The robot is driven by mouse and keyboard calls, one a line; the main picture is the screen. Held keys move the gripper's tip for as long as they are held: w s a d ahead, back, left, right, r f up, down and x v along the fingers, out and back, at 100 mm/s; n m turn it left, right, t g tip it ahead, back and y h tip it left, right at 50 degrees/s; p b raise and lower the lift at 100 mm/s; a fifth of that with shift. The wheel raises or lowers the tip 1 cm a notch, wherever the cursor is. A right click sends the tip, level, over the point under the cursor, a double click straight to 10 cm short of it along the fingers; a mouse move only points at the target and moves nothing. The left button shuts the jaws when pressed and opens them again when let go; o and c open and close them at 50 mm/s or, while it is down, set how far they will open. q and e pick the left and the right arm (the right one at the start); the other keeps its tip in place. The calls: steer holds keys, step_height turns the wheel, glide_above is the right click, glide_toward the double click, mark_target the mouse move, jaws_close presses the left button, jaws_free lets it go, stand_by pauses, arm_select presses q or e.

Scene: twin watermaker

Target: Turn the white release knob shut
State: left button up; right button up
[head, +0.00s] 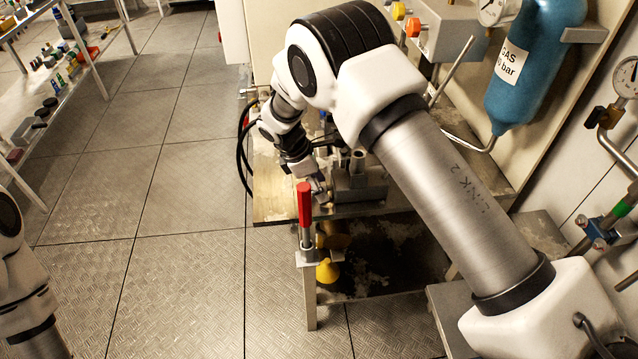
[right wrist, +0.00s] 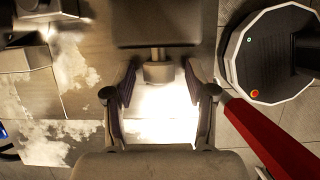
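My right gripper (head: 319,186) is at the bench, beside a grey metal block (head: 360,185); my arm covers much of that area. In the right wrist view its two fingers (right wrist: 160,85) are apart. A short round knob (right wrist: 158,72) on a thin stem, dull grey in shadow, sits between the fingertips, with a visible gap on each side. It comes off a grey block (right wrist: 155,25). I take it for the release knob, though its white colour does not show. In the head view I cannot make it out. My left gripper is out of view; only part of its arm shows.
A red lever handle (head: 304,204) stands upright at the bench's front corner and shows close right of the fingers in the right wrist view (right wrist: 265,135). A yellow knob (head: 327,271) hangs below. A blue gas cylinder (head: 530,75) is at upper right. Open floor (head: 170,220) lies left.

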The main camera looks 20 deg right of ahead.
jaws_close()
steer(key=shift+s+t+h+b, duration=0.1)
steer(key=shift+t+h+b, duration=0.2)
steer(key=shift+t+b, duration=0.25)
steer(key=shift+o, duration=1.4)
jaws_free()
steer(key=v, duration=1.2)
